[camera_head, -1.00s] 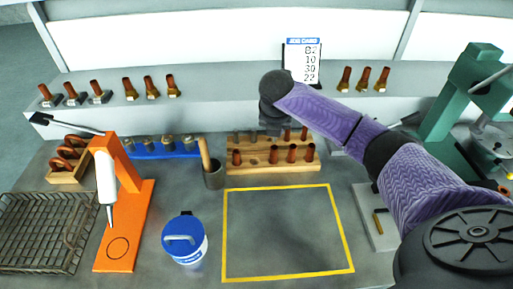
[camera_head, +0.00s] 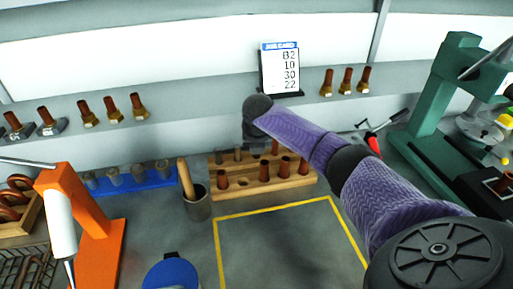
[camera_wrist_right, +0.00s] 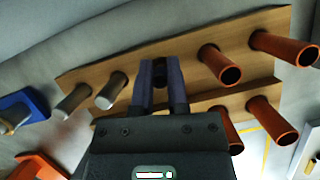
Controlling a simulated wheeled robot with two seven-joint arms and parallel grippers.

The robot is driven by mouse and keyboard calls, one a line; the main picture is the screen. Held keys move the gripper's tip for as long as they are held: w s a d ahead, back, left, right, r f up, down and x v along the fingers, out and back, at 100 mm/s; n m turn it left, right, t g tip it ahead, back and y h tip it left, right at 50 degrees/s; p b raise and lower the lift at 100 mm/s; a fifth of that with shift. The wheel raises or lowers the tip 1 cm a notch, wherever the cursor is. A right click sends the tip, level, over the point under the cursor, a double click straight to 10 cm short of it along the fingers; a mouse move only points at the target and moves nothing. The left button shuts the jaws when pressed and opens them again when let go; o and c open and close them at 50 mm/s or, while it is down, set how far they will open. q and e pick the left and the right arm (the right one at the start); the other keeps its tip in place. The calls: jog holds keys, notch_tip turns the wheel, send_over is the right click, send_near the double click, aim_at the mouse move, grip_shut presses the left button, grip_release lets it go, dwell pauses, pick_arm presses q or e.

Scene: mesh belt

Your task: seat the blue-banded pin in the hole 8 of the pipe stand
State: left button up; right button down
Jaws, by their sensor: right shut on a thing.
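The pipe stand (camera_head: 262,186) is a stepped wooden block at the back of the bench. Several brown pipes (camera_head: 264,171) and two grey pins (camera_head: 238,155) stand in it. The front row has a gap (camera_head: 243,183) between its left pipe and the others. My right gripper (camera_head: 256,143) is over the back row, pointing down. In the right wrist view my right gripper (camera_wrist_right: 160,78) is shut on a small dark pin (camera_wrist_right: 160,72) between the grey pins and the brown pipes. Its blue band is not visible, and whether its tip is in a hole is hidden. My left gripper is out of view.
A grey cup with a wooden handle (camera_head: 197,204) stands just left of the stand. A blue rack (camera_head: 136,181) and an orange stand (camera_head: 98,240) are further left. A job card (camera_head: 281,70) is behind. A green press (camera_head: 438,105) is right. The yellow-outlined area (camera_head: 285,250) is clear.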

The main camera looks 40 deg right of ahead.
jog(key=shift+f, duration=0.1)
jog(key=c, duration=0.6)
grip_release()
jog(key=p+v, duration=0.4)
jog(key=v, duration=0.8)
jog(key=shift+w+p, duration=0.1)
jog(key=shift+p, duration=0.25)
